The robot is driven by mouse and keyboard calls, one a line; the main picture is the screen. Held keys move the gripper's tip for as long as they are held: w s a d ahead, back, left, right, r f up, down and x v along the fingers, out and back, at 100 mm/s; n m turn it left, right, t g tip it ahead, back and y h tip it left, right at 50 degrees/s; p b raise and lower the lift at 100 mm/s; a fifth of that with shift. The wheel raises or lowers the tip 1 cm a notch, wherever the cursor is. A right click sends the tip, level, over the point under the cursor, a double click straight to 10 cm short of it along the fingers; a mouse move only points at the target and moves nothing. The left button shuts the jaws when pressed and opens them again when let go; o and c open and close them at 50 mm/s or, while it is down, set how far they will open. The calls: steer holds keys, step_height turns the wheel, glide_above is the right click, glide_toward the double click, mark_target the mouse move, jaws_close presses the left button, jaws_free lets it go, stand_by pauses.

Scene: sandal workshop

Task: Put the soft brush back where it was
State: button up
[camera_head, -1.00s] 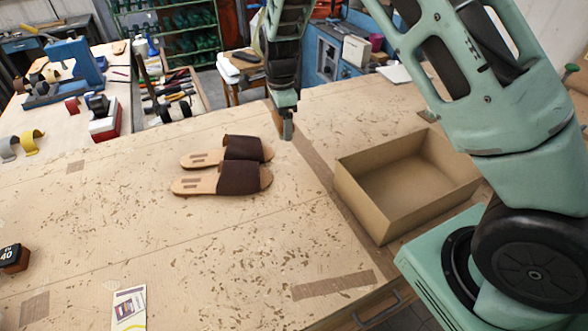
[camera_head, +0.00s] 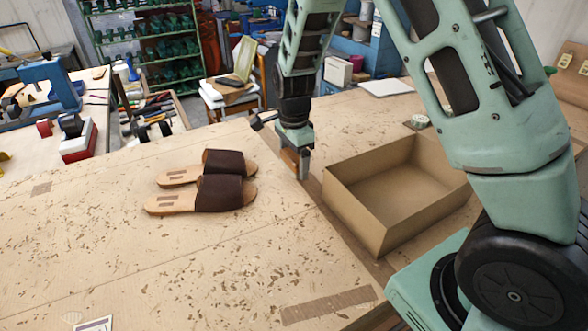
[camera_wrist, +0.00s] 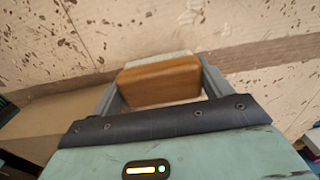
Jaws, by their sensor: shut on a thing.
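My gripper (camera_head: 303,166) is shut on the soft brush (camera_head: 290,160), a wooden block of which only a small part shows in the head view. In the wrist view the brush's brown wooden back (camera_wrist: 162,80) sits between the two fingers, with a pale strip of bristles along its far side. My gripper holds it low by the table (camera_head: 255,245), between the sandals and the open cardboard box. I cannot tell whether the brush touches the table.
A pair of sandals (camera_head: 222,193) with dark brown straps lies left of my gripper. The empty open cardboard box (camera_head: 385,240) stands close on the right. A tool tray (camera_head: 155,118) is at the back left. The table's front middle is clear.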

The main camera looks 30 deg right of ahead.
steer(key=shift+f, duration=1.75)
steer(key=shift+f, duration=0.1)
steer(key=o, duration=1)
